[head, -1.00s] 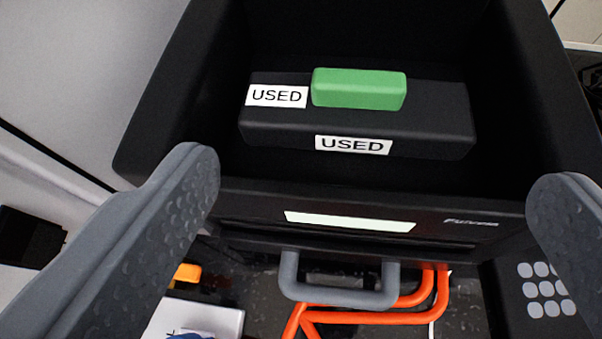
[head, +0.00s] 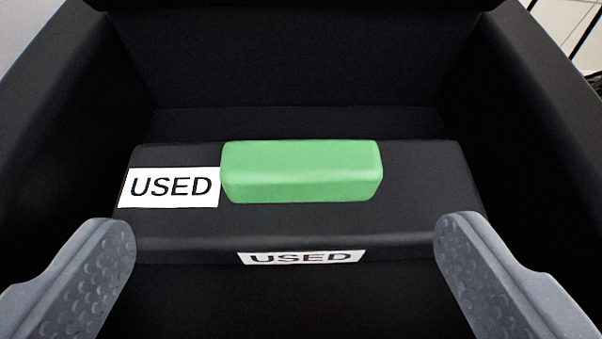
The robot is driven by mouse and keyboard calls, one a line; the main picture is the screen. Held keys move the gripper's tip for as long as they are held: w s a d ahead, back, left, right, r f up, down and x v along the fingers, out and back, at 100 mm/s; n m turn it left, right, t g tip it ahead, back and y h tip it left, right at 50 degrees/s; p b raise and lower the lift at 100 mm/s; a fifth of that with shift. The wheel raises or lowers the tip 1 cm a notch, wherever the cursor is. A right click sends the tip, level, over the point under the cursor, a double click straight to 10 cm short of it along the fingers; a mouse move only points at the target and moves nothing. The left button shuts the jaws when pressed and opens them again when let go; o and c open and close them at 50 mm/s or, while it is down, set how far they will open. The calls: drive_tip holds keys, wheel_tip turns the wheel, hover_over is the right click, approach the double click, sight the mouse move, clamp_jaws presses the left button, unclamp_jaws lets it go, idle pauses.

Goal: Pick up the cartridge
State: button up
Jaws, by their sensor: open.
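The cartridge appears as a black box (head: 410,215) with two white "USED" labels, one on top and one on the front face. It lies inside a black open bin. A green block (head: 300,172) sits on its top, right of the top label. My gripper (head: 287,240) is open and empty. Its two grey fingers stand wide apart at the left and right, in front of the cartridge's lower corners in the picture. Whether the fingers touch the cartridge cannot be told.
The black bin's back wall (head: 300,55) rises behind the cartridge. Its side walls stand close on the left (head: 70,120) and right (head: 530,130). A dark strip of bin floor shows in front of the cartridge.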

sight(304, 180)
drive_tip(key=x, duration=0.5)
drive_tip(key=shift+d+p, duration=0.3)
drive_tip(key=shift+d, duration=0.1)
drive_tip(key=shift+s, duration=0.1)
drive_tip(key=c, duration=1.4)
drive_tip(key=shift+o, duration=0.2)
drive_tip(key=shift+a+r, duration=0.1)
drive_tip(key=shift+r, duration=0.05)
drive_tip(key=shift+r, duration=0.25)
drive_tip(key=shift+s+f+t+b, duration=0.2)
drive_tip(key=shift+s+t+b, duration=0.55)
drive_tip(key=shift+t, duration=0.45)
